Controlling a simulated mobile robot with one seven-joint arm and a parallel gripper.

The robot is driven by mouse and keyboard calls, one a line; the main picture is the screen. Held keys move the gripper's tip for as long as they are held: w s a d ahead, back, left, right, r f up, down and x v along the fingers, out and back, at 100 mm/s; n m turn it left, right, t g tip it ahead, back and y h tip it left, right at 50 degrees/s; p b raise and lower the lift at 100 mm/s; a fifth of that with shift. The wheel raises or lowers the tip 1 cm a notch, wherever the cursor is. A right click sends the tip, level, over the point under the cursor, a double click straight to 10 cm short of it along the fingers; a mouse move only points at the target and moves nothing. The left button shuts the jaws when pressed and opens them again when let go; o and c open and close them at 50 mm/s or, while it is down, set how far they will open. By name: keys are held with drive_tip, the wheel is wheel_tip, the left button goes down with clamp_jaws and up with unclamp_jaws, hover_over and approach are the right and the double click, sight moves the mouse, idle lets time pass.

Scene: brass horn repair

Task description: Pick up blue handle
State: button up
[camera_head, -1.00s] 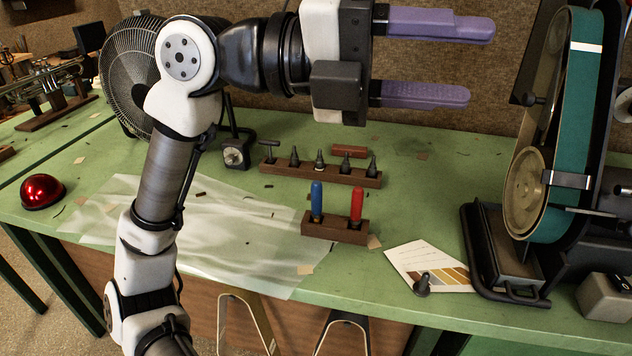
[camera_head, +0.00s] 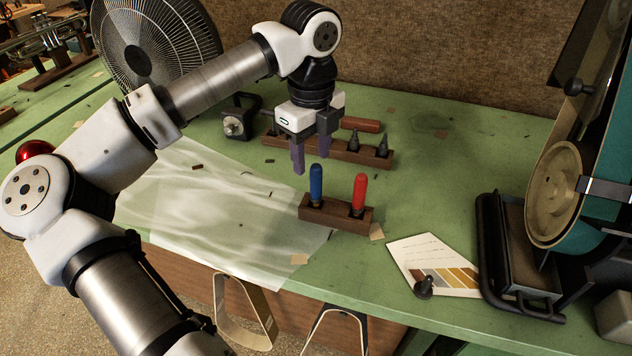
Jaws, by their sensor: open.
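The blue handle (camera_head: 316,184) stands upright in a small dark wooden block (camera_head: 336,216) on the green bench. A red handle (camera_head: 359,192) stands upright in the same block, to its right. My gripper (camera_head: 298,163) points down, with its purple fingers above and a little left of the blue handle. It is open and empty, and its fingers look apart from the handle.
A longer wooden rack (camera_head: 375,158) with several dark tools is behind my gripper. A belt sander (camera_head: 560,190) stands at the right. A paper card (camera_head: 432,262) and a dark peg (camera_head: 424,288) lie to its left. A fan (camera_head: 150,50) stands at the back left. A translucent sheet (camera_head: 220,215) covers the bench's front left.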

sight(313, 167)
wheel_tip(313, 167, down, 3)
drive_tip(key=shift+w+d+f+p, duration=0.1)
drive_tip(key=shift+d+f+p, duration=0.1)
drive_tip(key=shift+f+p, duration=0.85)
drive_tip(key=shift+w+d+f+p, duration=0.1)
drive_tip(key=shift+d+f+p, duration=0.15)
drive_tip(key=shift+f, duration=1.35)
drive_tip(key=shift+c, duration=0.5)
clamp_jaws()
